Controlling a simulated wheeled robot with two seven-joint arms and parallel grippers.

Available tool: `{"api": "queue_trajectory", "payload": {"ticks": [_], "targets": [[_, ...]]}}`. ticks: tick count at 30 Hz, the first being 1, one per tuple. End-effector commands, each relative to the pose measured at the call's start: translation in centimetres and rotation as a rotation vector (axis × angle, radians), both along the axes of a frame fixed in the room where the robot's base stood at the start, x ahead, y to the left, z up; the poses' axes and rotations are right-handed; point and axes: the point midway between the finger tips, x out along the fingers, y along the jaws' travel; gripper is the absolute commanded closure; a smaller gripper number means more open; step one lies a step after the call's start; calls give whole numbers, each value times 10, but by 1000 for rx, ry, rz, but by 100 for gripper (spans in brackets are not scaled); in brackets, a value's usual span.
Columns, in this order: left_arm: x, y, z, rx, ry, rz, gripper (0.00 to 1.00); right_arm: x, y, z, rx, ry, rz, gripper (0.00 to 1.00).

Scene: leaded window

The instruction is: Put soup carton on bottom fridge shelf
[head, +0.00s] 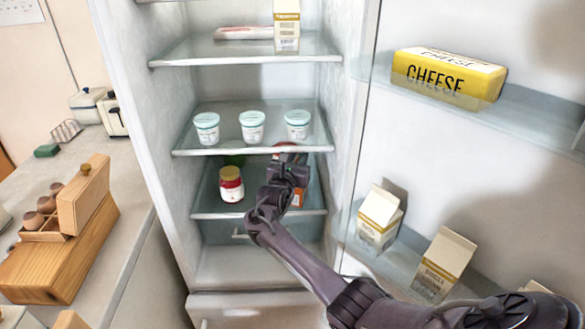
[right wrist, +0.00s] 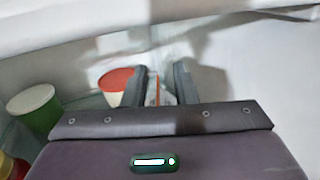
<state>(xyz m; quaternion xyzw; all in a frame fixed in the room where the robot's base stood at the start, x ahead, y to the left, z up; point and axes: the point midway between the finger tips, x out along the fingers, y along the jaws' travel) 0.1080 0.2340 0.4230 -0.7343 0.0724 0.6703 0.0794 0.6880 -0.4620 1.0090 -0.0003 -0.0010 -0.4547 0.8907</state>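My right gripper (head: 287,160) reaches into the fridge, over the lowest glass shelf (head: 205,214). An orange carton (head: 297,199), perhaps the soup carton, shows partly behind it on the right; its print is hidden. In the right wrist view, the fingers (right wrist: 161,80) stand apart. A narrow orange edge (right wrist: 157,90) and something whitish show between them; whether the fingers press on it is unclear. My left gripper is not in view.
A jar (head: 231,186) stands left of my gripper on the same shelf. White tubs (head: 252,126) sit on the shelf above. The open door holds a cheese box (head: 446,78) and cartons (head: 379,217).

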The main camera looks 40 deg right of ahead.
Motion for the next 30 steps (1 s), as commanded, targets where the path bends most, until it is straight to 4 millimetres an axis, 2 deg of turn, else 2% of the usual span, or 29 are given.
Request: {"api": "queue_trajectory", "payload": {"ticks": [15,21,30], "targets": [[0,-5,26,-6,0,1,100,-58,81,1,1,3,3,75],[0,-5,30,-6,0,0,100,-68,94,0,1,2,2,75],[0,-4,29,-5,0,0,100,-68,97,-1,13,-11,9,75]]}}
